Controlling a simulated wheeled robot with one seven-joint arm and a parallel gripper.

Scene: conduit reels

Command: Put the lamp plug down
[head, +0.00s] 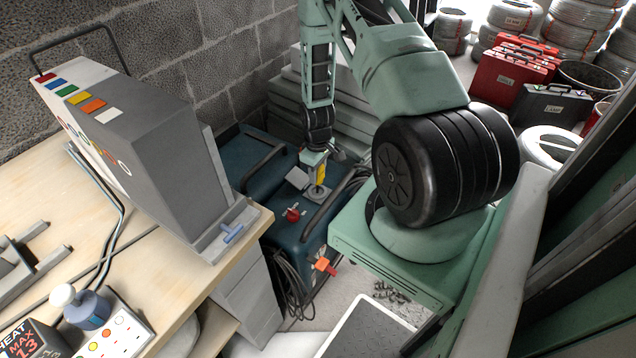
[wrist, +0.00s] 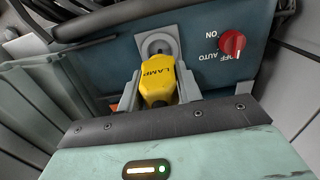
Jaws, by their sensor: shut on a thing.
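The yellow lamp plug (wrist: 158,82), marked "LAMP", is between the two grey fingers of my gripper (wrist: 160,92) in the wrist view. My gripper is shut on it. The plug's far end overlaps a round grey socket (wrist: 157,44) on the face of a dark teal machine. I cannot tell how far the plug's pins are inside the socket. In the head view the plug (head: 321,173) shows as a small yellow patch under my gripper (head: 317,166), over the machine (head: 255,165).
A red OFF/AUTO/ON knob (wrist: 232,43) sits right of the socket. A black handle bar (head: 333,199) runs close to the plug. An orange plug (head: 323,264) hangs at the machine's front. A wooden bench (head: 165,280) with a grey box (head: 140,140) stands left, with some bare top.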

